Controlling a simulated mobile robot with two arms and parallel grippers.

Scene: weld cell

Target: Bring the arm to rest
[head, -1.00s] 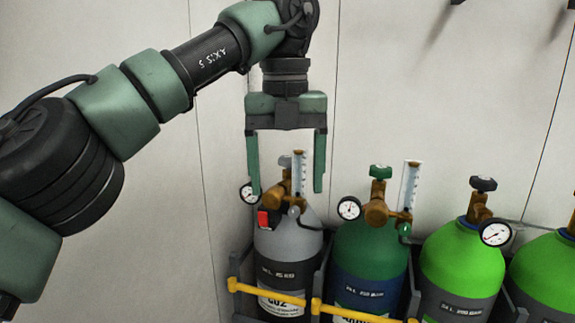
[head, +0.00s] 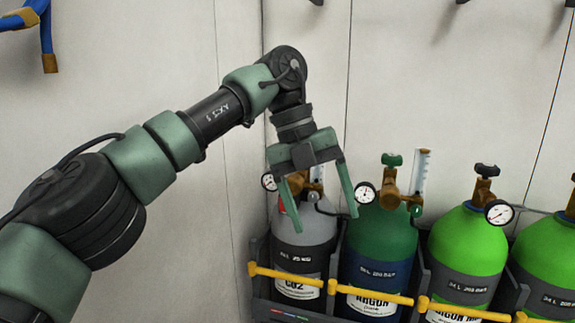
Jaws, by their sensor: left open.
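My left arm comes in from the left in the head view and bends down at the wrist. My left gripper (head: 318,208) is open, its two green fingers spread and tilted, pointing down. It hangs in front of the top of the grey CO2 cylinder (head: 303,238) and hides part of the brass regulator there. I cannot tell whether the fingers touch anything. Nothing shows between the fingers as held. My right gripper is not in view.
A dark green argon cylinder (head: 379,235) and bright green cylinders (head: 466,242) stand to the right in a rack with yellow bars (head: 368,295). Gauges and flow tubes stick up from them. Blue hoses (head: 46,38) hang at the top left. The wall area left of the cylinders is clear.

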